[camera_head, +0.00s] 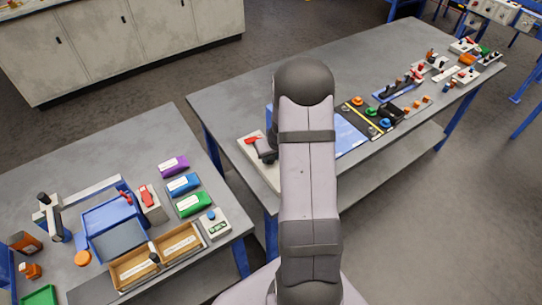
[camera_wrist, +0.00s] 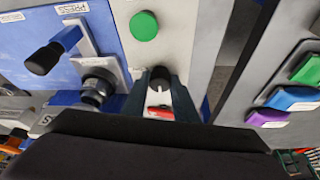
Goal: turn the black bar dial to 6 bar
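The black dial (camera_wrist: 160,74) shows in the wrist view, on a light grey panel, with a pale pointer line on its face. Its scale and number marks are too small or hidden to read. My gripper (camera_wrist: 160,82) has its two dark fingers on either side of the dial, tips close to it. I cannot tell whether they touch or grip it. A red and white part (camera_wrist: 160,111) shows between the fingers, nearer the camera. In the head view my arm covers the gripper and the dial.
A green button (camera_wrist: 144,26) sits on the panel beyond the dial. A black-knobbed lever (camera_wrist: 43,59) and a dark round fitting (camera_wrist: 97,88) stand to its left. Green, blue and purple blocks (camera_wrist: 291,99) lie on the right. In the head view the left table (camera_head: 75,155) is separate.

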